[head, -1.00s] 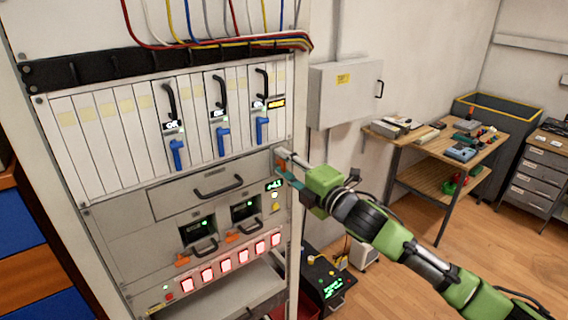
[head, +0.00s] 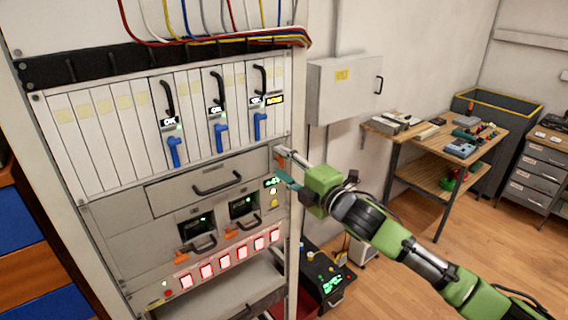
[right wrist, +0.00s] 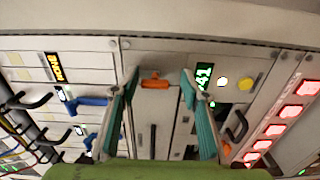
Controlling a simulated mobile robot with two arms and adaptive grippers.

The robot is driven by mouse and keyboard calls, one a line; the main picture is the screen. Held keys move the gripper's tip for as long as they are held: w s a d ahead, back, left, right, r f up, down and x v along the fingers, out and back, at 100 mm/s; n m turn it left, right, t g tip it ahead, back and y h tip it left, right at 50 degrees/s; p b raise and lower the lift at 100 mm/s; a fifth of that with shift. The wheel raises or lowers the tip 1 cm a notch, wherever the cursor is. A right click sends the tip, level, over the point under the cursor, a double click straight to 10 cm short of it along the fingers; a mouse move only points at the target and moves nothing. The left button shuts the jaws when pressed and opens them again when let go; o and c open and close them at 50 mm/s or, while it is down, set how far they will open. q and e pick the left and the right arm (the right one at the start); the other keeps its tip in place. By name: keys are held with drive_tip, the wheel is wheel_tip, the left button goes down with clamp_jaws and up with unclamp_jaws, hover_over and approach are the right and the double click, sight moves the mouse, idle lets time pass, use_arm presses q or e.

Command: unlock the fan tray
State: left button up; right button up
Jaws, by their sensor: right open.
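The fan tray appears to be the wide grey drawer front (head: 165,198) with a black handle (head: 217,183), closed in the rack. A small orange latch (head: 279,157) sits at its right end; in the right wrist view the orange latch (right wrist: 155,81) lies crosswise in that picture. My right gripper (head: 284,164) is at this right end, fingers pointing at the panel. In the right wrist view the teal fingers of the right gripper (right wrist: 160,76) are open, one on each side of the latch, with nothing held. I cannot tell whether they touch the panel. My left gripper is out of view.
Above are cards with blue levers (head: 221,135) and black handles. Below are two small modules (head: 197,228) with orange tabs and a row of red-lit buttons (head: 229,262). A grey wall box (head: 345,92) and a wooden bench (head: 440,140) stand to the right.

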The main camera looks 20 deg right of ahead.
drive_tip(key=shift+r, duration=0.15)
drive_tip(key=v, duration=1.2)
